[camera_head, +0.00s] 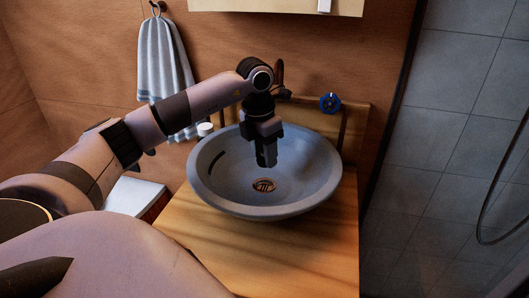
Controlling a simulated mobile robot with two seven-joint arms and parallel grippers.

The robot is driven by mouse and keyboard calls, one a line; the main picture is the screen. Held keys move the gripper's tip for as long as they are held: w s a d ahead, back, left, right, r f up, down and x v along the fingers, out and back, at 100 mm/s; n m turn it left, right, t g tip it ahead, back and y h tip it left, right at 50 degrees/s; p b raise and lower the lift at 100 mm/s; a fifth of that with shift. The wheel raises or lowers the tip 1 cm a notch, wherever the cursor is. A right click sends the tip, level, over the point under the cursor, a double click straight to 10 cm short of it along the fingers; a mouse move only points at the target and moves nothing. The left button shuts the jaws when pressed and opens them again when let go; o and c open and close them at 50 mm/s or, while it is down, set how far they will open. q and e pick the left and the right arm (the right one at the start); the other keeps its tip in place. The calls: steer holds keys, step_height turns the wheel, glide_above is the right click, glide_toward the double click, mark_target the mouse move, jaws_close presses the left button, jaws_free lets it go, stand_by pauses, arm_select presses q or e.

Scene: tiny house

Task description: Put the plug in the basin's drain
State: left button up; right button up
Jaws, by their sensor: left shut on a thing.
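The round grey basin (212,188) stands on a wooden counter. Its drain (264,185) shows as a brownish ring with dark slots at the bottom of the bowl. My left gripper (266,162) points down inside the bowl, in the picture just above the drain and apart from it. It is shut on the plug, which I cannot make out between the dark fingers. My right gripper is not in view.
The wooden counter (290,252) is clear in front of the basin. A faucet (280,75) and a round blue thing (330,103) are behind it. A striped towel (162,62) hangs at the back left. A small white cylinder (205,129) stands left of the basin.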

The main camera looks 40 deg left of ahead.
arm_select(q)
steer(key=shift+f+b, duration=0.6)
steer(key=shift+f, duration=0.45)
steer(key=shift+f+b, duration=1.05)
steer(key=shift+f, duration=0.8)
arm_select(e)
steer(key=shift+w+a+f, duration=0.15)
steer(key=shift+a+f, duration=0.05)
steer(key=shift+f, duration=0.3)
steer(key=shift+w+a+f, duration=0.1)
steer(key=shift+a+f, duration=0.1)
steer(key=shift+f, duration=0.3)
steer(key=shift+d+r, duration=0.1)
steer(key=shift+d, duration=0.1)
arm_select(q)
steer(key=shift+p, duration=0.4)
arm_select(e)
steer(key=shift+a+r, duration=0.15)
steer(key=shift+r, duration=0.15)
arm_select(q)
steer(key=shift+f+b, duration=0.55)
steer(key=shift+f, duration=0.3)
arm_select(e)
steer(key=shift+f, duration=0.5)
arm_select(q)
steer(key=shift+r, duration=0.2)
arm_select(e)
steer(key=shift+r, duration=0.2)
